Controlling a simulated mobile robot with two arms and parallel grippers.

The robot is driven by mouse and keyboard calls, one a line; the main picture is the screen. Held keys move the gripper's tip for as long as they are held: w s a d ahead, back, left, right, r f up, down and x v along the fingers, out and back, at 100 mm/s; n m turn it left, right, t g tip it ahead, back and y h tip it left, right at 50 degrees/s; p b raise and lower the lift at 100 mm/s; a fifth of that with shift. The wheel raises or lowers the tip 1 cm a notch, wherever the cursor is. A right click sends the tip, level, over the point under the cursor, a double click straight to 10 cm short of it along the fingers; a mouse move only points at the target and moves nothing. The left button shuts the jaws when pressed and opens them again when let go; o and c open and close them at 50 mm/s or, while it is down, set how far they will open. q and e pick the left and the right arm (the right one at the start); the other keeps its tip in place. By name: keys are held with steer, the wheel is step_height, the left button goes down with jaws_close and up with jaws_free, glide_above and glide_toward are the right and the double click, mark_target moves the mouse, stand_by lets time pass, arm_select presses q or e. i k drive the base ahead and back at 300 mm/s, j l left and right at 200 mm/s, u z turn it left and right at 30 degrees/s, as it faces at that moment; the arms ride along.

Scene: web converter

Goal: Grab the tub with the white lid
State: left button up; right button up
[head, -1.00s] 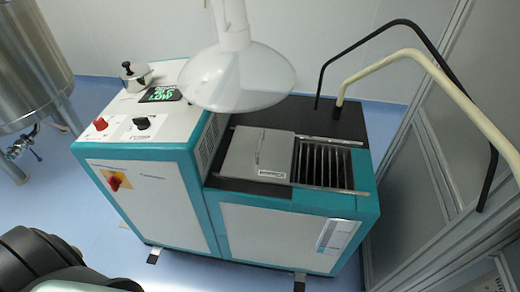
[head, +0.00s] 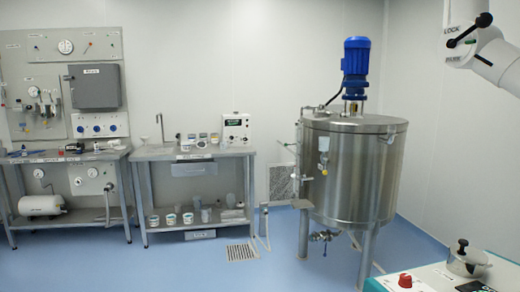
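Several small tubs stand on a grey bench (head: 150,157) left of the middle in the head view. Some tubs (head: 170,219) are on its lower shelf, with clear cups beside them. More small containers (head: 202,138) are on its top. They are too small to tell which one has a white lid. Neither of my grippers is in view.
A steel tank (head: 352,175) with a blue motor (head: 355,62) stands right of the bench. A workbench (head: 75,155) with panels is at the far left. A machine corner (head: 430,280) shows at bottom right.

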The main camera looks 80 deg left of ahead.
mark_target(186, 147)
steer(key=u, duration=3.35)
steer(key=i+z, duration=0.3)
steer(key=i, duration=2.8)
steer(key=i+l+u, duration=0.1)
steer(key=i, duration=0.4)
steer(key=i+l+u, duration=0.1)
steer(key=i, duration=0.35)
steer(key=i+l+u, duration=0.1)
steer(key=i, duration=0.4)
steer(key=i+l+u, duration=0.1)
steer(key=i+l, duration=0.15)
steer(key=i, duration=0.2)
